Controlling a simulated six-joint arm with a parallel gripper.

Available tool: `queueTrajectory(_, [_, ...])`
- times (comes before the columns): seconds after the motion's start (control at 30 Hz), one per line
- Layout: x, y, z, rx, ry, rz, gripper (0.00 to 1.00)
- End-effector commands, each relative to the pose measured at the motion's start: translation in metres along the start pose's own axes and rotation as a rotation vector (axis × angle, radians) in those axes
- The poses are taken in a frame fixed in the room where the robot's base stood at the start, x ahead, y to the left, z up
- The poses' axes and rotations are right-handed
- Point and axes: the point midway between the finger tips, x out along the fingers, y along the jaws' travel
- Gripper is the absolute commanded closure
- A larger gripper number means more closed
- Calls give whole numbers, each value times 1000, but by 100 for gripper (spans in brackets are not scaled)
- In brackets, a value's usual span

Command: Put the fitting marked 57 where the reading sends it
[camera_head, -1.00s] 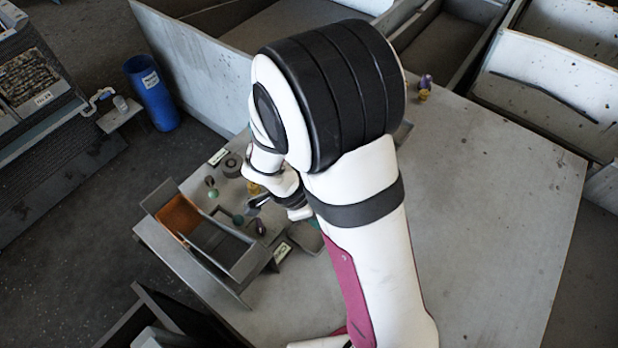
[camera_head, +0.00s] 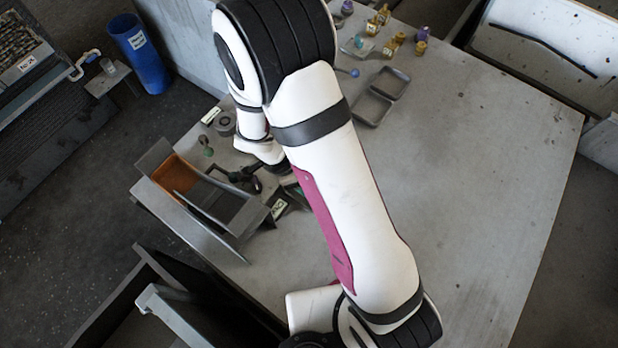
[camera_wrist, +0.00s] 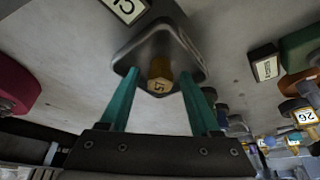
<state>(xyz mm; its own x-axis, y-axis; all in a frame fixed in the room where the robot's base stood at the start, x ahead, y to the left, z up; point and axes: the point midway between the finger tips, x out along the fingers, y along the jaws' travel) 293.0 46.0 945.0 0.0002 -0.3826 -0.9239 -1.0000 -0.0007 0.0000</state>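In the wrist view a brass fitting (camera_wrist: 160,72) shows between my teal fingertips. Its small tag (camera_wrist: 160,87) is upside down and looks like 57, though it is hard to read. It appears inside or over a dark grey, square, rounded dish (camera_wrist: 128,48); whether it touches the dish I cannot tell. My gripper (camera_wrist: 158,78) is open, with a visible gap on each side of the fitting. In the head view my arm mostly hides the gripper, near the small parts at the table's left side. The dish and this fitting cannot be made out there.
A grey stand with an orange inside (camera_head: 175,174) is at the table's left edge. Two joined grey trays (camera_head: 382,95) and several brass fittings (camera_head: 385,18) lie farther back. A fitting tagged 26 (camera_wrist: 303,115) shows at right. A blue bin (camera_head: 140,55) stands on the floor. The table's right is clear.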

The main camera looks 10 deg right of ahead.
Motion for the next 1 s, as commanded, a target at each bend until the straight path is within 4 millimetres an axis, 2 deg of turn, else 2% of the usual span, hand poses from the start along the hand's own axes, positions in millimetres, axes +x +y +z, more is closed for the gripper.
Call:
queueTrajectory(0.17, [-4, 0, -1, -1, -1, -2, 37])
queueTrajectory(0.27, [-24, -2, -1, 1, -1, -6, 37])
queueTrajectory(0.5, [-92, -1, 0, -1, -4, -7, 37])
queueTrajectory(0.63, [-115, -1, -1, -1, -1, -3, 37])
queueTrajectory(0.8, [-124, 1, -2, -3, -2, 1, 37])
queueTrajectory(0.87, [-128, 4, -10, -28, -15, 10, 37])
queueTrajectory(0.9, [-134, 11, -21, -74, -38, 23, 37])
queueTrajectory(0.97, [-146, 29, -46, -186, -99, 46, 37])
queueTrajectory(1.0, [-154, 46, -63, -284, -157, 55, 37])
